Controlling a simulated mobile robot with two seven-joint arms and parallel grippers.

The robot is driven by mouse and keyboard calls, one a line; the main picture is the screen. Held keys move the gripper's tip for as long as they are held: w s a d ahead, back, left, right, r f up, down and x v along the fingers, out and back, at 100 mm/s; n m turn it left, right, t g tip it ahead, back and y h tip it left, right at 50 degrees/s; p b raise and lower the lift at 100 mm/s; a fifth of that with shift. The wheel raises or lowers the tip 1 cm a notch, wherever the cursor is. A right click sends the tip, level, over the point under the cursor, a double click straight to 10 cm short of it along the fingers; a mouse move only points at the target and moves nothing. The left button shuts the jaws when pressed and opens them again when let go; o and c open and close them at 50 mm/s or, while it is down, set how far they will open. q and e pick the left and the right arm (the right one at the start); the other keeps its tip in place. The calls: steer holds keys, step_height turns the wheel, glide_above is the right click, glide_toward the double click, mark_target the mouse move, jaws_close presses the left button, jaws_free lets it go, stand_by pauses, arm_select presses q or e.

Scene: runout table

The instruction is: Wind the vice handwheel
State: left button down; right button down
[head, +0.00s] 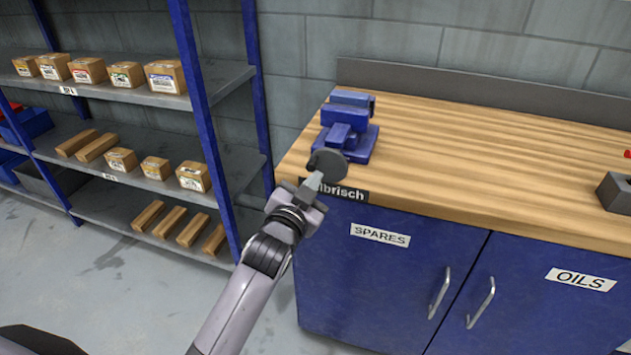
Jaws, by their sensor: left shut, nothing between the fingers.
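The blue vice (346,122) stands on the left end of the wooden bench top. Its dark grey round handwheel (329,163) faces the front edge of the bench. My left gripper (314,181) is at the handwheel, just in front of its lower left part. The fingers are shut with nothing between them. They overlap the wheel in this view, and I cannot tell if they touch it. The gripper hides part of the label on the bench edge. My right gripper is not in view.
The wooden bench top (470,160) is clear right of the vice, up to a grey block (615,192) at the right edge. Blue cabinet doors (400,270) with handles are below. A blue-framed shelf (150,90) with boxes and wooden bars stands left of my arm.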

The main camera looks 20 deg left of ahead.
arm_select(q)
steer(key=n, duration=0.5)
steer(key=shift+s+d+r+y+p, duration=0.1)
steer(key=shift+s+r+y+p, duration=0.05)
steer(key=shift+r+y+p, duration=0.25)
